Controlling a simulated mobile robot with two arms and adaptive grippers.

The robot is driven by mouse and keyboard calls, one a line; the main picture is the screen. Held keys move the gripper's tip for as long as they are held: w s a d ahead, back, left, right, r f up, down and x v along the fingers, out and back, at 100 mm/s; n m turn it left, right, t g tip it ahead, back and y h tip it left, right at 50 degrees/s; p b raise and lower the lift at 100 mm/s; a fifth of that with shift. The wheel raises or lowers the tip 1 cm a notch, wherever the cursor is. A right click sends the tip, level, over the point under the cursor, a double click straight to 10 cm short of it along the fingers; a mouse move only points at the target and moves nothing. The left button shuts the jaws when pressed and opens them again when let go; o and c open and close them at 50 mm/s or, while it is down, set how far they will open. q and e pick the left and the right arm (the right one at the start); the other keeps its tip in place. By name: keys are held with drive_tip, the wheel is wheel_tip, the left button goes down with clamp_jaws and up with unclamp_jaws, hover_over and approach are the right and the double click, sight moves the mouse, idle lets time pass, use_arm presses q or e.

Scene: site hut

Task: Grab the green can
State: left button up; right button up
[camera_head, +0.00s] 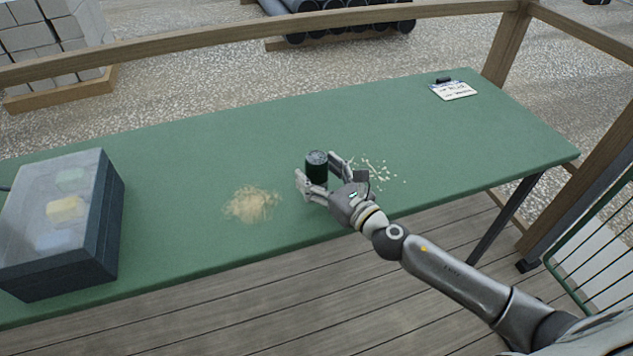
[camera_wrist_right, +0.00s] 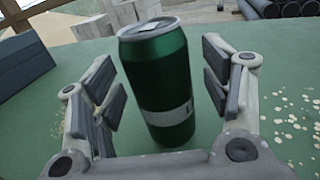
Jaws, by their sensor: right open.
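The green can (camera_head: 317,166) stands upright on the green table (camera_head: 420,128), near the middle of its front half. It has a silver top and a pale band low on its side, clear in the right wrist view (camera_wrist_right: 158,75). My right gripper (camera_head: 322,174) is open around the can, with one finger on each side of it. In the right wrist view the fingers (camera_wrist_right: 163,98) show gaps to the can on both sides. My left gripper is in neither view.
A dark box with a clear lid (camera_head: 62,266) stands at the table's left end. Sawdust (camera_head: 252,204) lies left of the can and pale flecks (camera_head: 384,174) lie right of it. A clipped card (camera_head: 454,91) lies at the far right.

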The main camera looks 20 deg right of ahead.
drive_tip(key=shift+w+a, duration=0.1)
drive_tip(key=shift+w, duration=0.15)
drive_tip(key=shift+c, duration=0.3)
drive_tip(key=c, duration=0.8)
